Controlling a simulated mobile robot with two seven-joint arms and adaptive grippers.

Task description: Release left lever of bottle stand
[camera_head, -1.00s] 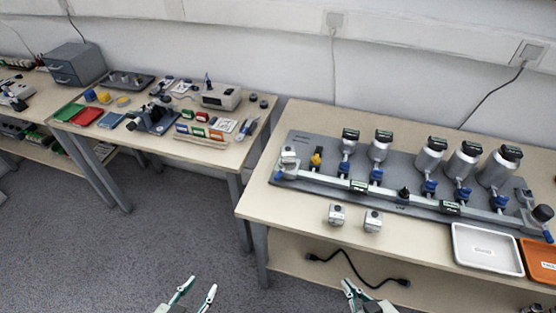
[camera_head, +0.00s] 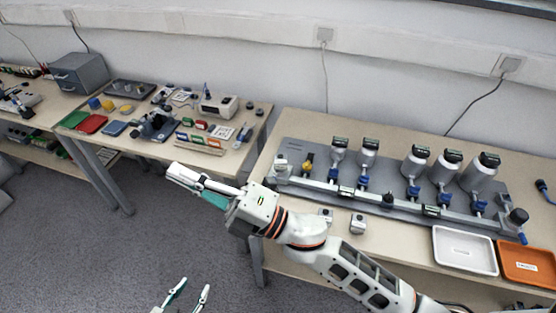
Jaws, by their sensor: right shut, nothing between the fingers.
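The stand with the upturned silver bottles is a grey board (camera_head: 300,148) with a long rail on the right bench. Several bottles (camera_head: 415,160) stand on it above blue valve levers (camera_head: 362,183). The rail's left end block (camera_head: 281,170) shows just beyond my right wrist; the lever at that end is too small to make out. My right gripper (camera_head: 172,170) is shut and empty, pointing left over the floor gap between the benches, off the stand. My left gripper (camera_head: 194,285) is open and empty at the bottom edge, over the floor.
Two small metal blocks (camera_head: 357,224) sit at the right bench's front edge, one partly behind my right arm. A white tray (camera_head: 465,250) and an orange tray (camera_head: 527,261) lie front right. The left bench (camera_head: 233,160) holds many small parts.

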